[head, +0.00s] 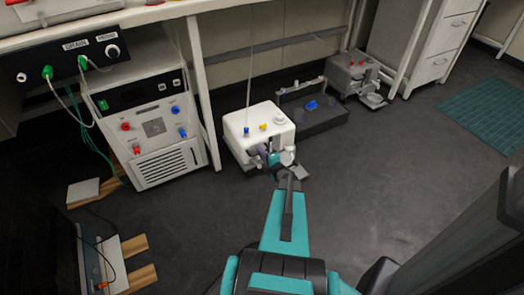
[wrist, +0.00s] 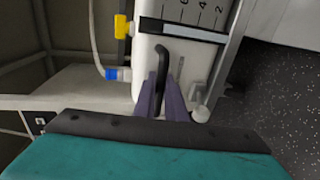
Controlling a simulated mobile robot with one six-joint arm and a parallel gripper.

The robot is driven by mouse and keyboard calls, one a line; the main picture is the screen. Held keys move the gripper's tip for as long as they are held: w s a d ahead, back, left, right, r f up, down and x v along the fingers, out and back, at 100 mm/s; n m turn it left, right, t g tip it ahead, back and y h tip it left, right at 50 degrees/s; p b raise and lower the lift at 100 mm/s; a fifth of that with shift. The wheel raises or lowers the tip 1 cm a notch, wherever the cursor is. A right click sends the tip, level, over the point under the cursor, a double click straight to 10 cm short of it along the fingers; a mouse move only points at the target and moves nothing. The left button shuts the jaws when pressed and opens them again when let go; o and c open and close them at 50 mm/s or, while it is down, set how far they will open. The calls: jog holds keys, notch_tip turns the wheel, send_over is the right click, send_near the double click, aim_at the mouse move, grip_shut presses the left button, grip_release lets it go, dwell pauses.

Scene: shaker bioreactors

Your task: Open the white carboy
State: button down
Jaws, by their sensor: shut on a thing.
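The white carboy (head: 240,123) stands on the dark floor in the head view, with a blue port, a yellow port and a pale cap (head: 279,117) on top. It fills the middle of the wrist view (wrist: 150,52), with a printed scale on its side. My gripper (wrist: 162,95) has two purple fingers closed around a black handle (wrist: 162,60) on the carboy's face. My arm reaches down to the carboy's near side in the head view, where the fingers are small and partly hidden. A small white knob (wrist: 200,113) sits right of the fingers.
A white pump cabinet (head: 168,165) stands to the left of the carboy. A dark tray (head: 318,122) with a blue item and a grey carboy (head: 345,72) stand behind right. A clear hose (wrist: 95,40) runs to the blue fitting (wrist: 118,74).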

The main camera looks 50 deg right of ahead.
jog(key=shift+s+d, duration=0.15)
jog(key=shift+d, duration=0.15)
jog(key=c, duration=1.8)
grip_release()
jog(key=shift+a, duration=0.2)
jog(key=p+v, duration=0.2)
jog(key=v, duration=1.1)
jog(key=shift+s+a+r+p, duration=0.1)
jog(key=shift+s+a+p, duration=0.1)
jog(key=shift+s+p, duration=0.15)
